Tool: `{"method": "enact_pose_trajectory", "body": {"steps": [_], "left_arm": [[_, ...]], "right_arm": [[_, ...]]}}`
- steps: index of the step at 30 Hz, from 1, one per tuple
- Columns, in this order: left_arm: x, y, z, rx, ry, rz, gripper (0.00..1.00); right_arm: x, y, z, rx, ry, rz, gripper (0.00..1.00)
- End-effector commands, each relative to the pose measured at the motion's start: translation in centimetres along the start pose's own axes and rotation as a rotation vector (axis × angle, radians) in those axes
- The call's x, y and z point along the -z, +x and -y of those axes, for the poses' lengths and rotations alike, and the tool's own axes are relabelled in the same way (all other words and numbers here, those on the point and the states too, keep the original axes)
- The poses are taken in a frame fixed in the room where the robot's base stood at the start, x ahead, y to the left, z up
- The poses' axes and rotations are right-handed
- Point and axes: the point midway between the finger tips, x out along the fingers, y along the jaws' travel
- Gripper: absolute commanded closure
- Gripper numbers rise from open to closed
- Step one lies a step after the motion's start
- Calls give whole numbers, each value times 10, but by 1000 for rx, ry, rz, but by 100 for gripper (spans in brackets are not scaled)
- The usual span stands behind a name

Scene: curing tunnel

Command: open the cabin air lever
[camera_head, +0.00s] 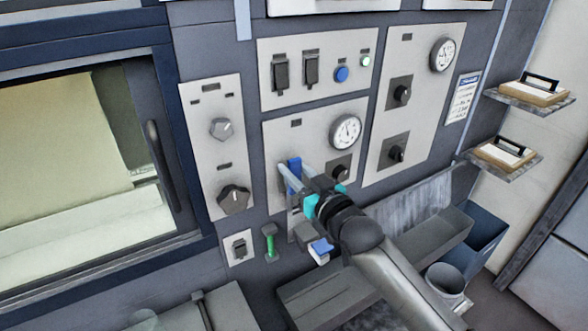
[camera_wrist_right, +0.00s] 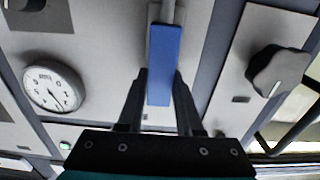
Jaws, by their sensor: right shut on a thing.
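The lever has a flat blue handle (camera_head: 294,168) and sits on the lower middle light panel, left of a round gauge. My right gripper (camera_head: 291,178) reaches it from the lower right and is shut on the blue handle, one finger on each side. In the right wrist view the blue handle (camera_wrist_right: 163,62) lies between the fingers of the right gripper (camera_wrist_right: 159,82), with its grey stem running up out of the picture. The lower part of the lever's panel is hidden behind my gripper in the head view. My left gripper is not in view.
A round gauge (camera_head: 346,131) and a dark knob (camera_head: 341,174) are close on the right. A green-handled item (camera_head: 269,243) and a blue-topped one (camera_head: 321,248) stick out below. A window door (camera_head: 85,165) is at left.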

Motion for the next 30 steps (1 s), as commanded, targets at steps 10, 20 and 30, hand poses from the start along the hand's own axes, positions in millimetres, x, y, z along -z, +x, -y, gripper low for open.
{"method": "enact_pose_trajectory", "body": {"steps": [10, 20, 30], "left_arm": [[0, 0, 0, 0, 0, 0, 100], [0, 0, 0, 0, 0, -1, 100], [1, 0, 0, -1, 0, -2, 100]], "right_arm": [[-2, 0, 1, 2, -13, 4, 100], [-1, 0, 0, 1, -10, 2, 36], [0, -2, 0, 1, -8, 1, 35]]}}
